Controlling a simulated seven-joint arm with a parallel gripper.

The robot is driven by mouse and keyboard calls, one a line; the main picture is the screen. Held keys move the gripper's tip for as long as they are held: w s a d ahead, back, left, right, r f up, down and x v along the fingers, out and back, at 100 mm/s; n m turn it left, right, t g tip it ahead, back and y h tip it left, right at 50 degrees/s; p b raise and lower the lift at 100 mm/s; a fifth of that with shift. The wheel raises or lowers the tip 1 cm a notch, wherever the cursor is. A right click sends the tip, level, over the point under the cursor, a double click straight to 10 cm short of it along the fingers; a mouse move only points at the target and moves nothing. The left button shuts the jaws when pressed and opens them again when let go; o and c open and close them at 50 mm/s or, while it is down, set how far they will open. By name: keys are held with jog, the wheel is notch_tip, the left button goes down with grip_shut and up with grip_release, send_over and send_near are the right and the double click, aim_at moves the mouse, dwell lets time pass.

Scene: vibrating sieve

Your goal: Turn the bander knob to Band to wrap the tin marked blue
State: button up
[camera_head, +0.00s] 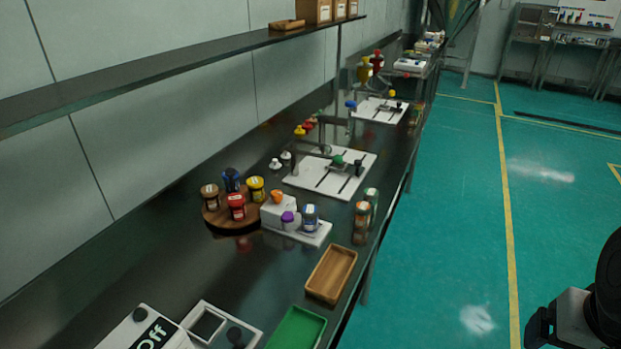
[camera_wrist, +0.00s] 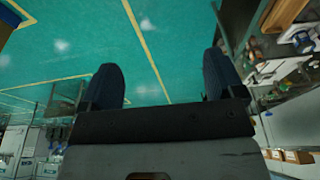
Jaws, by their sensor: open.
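In the head view a white block with an orange knob-like top (camera_head: 277,197) stands on a white base (camera_head: 312,238). A tin with a blue label (camera_head: 310,218) and a purple-topped piece (camera_head: 288,219) are on that base. A dark blue tin (camera_head: 231,180) stands on the round wooden tray (camera_head: 217,222). I cannot tell which device is the bander. My gripper (camera_wrist: 161,62) is open and empty above the floor, far right of the bench.
Other tins, including a red one (camera_head: 236,207), share the round tray. A wooden tray (camera_head: 331,274) and a green tray (camera_head: 297,329) lie near the bench's front edge. A long shelf (camera_head: 180,61) overhangs the bench. The green floor (camera_head: 455,230) is clear.

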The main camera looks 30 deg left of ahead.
jog(key=shift+w+r, duration=0.1)
jog(key=c, duration=0.3)
jog(key=w+a+r+m, duration=0.1)
jog(key=w+a+r, duration=0.1)
jog(key=w+a, duration=0.5)
jog(key=w+a+r, duration=0.3)
jog(key=w, duration=0.8)
jog(key=w+a+f+m+g, duration=0.1)
jog(key=w+a+f, duration=0.1)
jog(key=w+a, duration=1.25)
jog(key=m+g, duration=0.2)
send_over(276, 193)
jog(key=d, duration=0.1)
jog(key=f, duration=2)
jog(key=shift+w+f, duration=0.1)
jog(key=shift+w, duration=0.1)
jog(key=shift+s+a+f, duration=0.1)
jog(key=shift+a+f, duration=0.25)
jog(key=shift+a, duration=0.1)
